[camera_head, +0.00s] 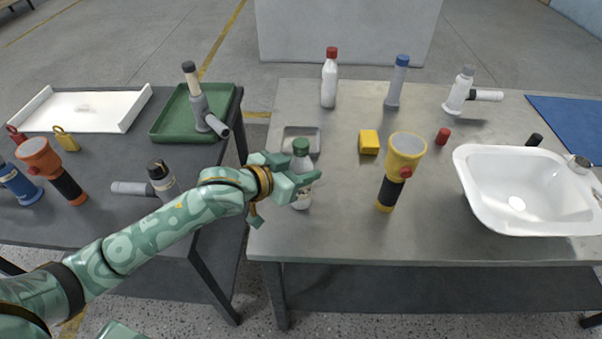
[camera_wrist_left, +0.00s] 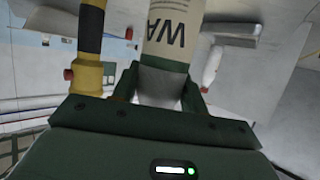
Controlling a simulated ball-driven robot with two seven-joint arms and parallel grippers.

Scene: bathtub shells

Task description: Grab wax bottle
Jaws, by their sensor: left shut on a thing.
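The wax bottle (camera_head: 301,161) has a green cap and a pale body and stands upright at the left part of the steel table. My left gripper (camera_head: 296,184) is shut around the middle of its body, hiding part of it. In the left wrist view the bottle (camera_wrist_left: 168,45) shows a label with the letters "WA", between the two fingers of my left gripper (camera_wrist_left: 160,90). My right gripper is not in view.
A yellow flashlight (camera_head: 403,158) stands close to the right of the bottle. A white basin (camera_head: 480,165) sits at the right. A red-capped bottle (camera_head: 329,82) stands at the back.

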